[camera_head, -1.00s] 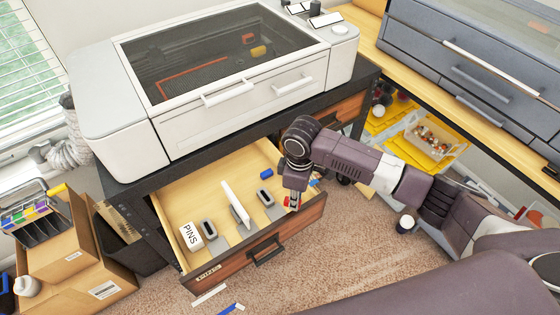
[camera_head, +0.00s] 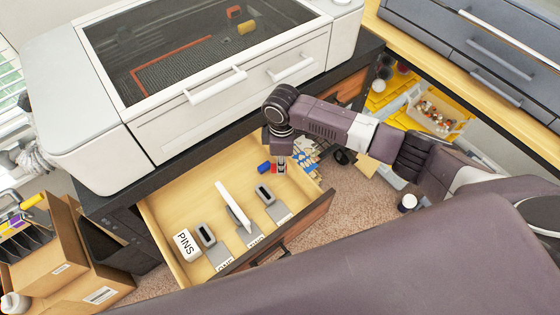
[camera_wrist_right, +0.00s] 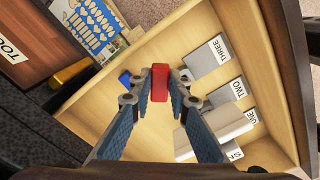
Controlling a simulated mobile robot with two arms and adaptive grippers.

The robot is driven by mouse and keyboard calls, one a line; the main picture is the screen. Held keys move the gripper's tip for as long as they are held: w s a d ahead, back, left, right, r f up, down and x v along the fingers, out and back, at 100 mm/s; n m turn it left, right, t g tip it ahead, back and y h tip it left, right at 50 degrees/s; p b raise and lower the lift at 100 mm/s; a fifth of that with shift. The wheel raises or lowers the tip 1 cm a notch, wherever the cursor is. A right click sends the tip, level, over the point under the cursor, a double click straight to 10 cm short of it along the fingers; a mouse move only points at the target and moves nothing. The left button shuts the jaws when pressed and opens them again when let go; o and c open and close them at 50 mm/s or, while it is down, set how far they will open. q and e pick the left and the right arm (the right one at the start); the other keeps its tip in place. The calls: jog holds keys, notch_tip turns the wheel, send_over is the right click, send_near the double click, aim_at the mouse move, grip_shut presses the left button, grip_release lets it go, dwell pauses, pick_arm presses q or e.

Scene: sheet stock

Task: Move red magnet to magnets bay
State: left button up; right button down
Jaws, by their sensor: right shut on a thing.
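The red magnet (camera_wrist_right: 159,82) is a small red block between the fingertips of my right gripper (camera_wrist_right: 160,92), which is shut on it. In the head view, the right gripper (camera_head: 280,165) points down over the right end of the open wooden drawer (camera_head: 170,228), with a bit of the red magnet (camera_head: 274,169) showing. A small blue piece (camera_head: 264,167) lies in the drawer just left of the gripper; it also shows in the wrist view (camera_wrist_right: 125,77). No label reading magnets is readable. My left gripper is out of view.
A white machine (camera_head: 200,90) stands above. Bare drawer floor lies toward the back.

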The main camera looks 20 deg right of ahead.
jog(key=shift+r+p, duration=0.15)
jog(key=shift+p, duration=0.15)
jog(key=shift+f+b, duration=0.95)
jog(key=shift+f, duration=1)
jog(key=shift+d+f+b, duration=0.1)
jog(key=shift+f+b, duration=0.75)
jog(key=shift+f, duration=0.8)
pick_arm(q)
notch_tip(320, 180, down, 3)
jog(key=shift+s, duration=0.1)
pick_arm(e)
jog(key=shift+f, duration=0.1)
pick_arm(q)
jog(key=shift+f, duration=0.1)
pick_arm(e)
jog(key=shift+f, duration=0.4)
jog(key=shift+f, duration=0.1)
